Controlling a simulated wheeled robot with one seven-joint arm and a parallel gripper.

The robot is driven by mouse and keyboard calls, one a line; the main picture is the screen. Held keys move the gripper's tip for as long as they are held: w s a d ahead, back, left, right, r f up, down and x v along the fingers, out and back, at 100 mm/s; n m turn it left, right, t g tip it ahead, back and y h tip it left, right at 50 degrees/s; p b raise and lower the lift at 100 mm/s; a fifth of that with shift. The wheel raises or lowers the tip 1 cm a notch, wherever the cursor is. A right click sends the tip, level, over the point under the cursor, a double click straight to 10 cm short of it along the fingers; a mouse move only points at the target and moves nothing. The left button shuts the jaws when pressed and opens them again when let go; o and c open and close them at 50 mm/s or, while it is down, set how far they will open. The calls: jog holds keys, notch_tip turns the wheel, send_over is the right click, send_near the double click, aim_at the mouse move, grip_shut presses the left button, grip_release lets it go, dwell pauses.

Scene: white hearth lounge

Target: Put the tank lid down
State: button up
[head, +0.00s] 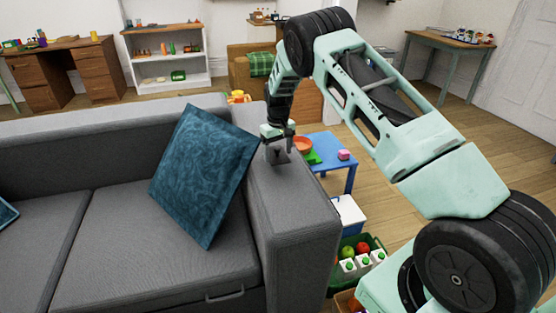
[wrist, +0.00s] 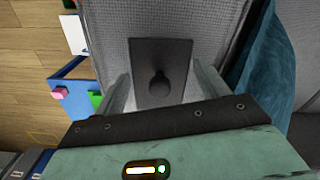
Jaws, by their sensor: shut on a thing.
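The tank lid (wrist: 160,52) is a dark grey flat rectangle with a round dark knob. In the wrist view it lies between my fingers, over the light grey sofa arm. In the head view the lid (head: 278,157) shows small and dark at the top of the sofa arm (head: 290,205), partly hidden by my gripper (head: 277,142). My gripper (wrist: 162,85) points down and is shut on the lid by its knob. I cannot tell whether the lid touches the sofa arm or hangs just above it.
A teal cushion (head: 205,175) leans just left of the lid. A blue table (head: 335,150) with an orange bowl (head: 302,145) and pink block (head: 344,155) stands beyond the arm. A green crate (head: 335,272) of fruit and cartons is below right. The nearer arm top is clear.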

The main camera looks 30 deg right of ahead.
aim_at(278, 157)
jog(key=shift+f, duration=1.85)
jog(key=shift+f, duration=0.15)
jog(key=o, duration=1)
